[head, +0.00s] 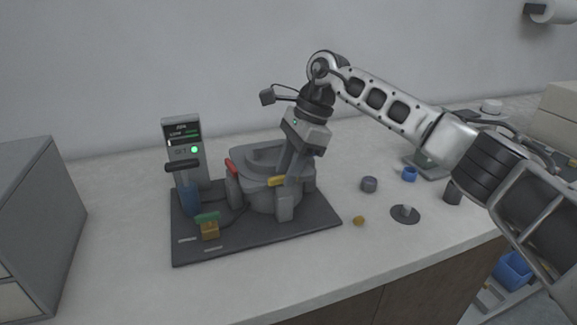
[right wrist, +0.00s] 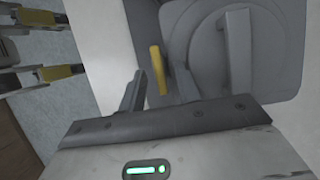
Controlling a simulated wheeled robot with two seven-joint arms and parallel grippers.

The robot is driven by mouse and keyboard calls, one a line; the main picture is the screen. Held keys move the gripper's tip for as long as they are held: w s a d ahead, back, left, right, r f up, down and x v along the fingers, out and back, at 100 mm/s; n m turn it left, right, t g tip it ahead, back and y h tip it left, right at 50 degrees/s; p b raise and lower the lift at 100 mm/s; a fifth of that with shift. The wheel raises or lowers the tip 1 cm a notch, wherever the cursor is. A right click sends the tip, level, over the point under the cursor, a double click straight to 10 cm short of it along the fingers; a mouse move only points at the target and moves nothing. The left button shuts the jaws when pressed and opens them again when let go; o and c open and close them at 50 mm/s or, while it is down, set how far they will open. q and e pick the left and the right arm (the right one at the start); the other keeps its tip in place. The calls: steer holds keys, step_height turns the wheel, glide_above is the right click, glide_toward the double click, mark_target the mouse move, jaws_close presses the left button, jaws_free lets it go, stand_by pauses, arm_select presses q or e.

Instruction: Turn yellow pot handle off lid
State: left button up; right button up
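The yellow pot handle (head: 277,181) is on the front of the grey press pot (head: 262,200), by the lid. In the right wrist view the yellow handle (right wrist: 158,70) stands upright beside the grey lid (right wrist: 204,45). My right gripper (head: 287,177) reaches down over the right part of the pot and hides some of it. In the right wrist view its two fingers (right wrist: 158,92) are apart, with the yellow handle showing in the gap between them. I cannot tell whether either finger touches it. My left gripper is not in view.
A red handle (head: 231,166) is on the pot's left side. A control post (head: 184,140) with a green light stands behind left on the dark base plate (head: 325,221). Small pieces and a dark disc (head: 405,214) lie to the right. A grey cabinet (head: 40,210) stands far left.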

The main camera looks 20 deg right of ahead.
steer(key=v, duration=1.6)
steer(key=shift+f, duration=0.1)
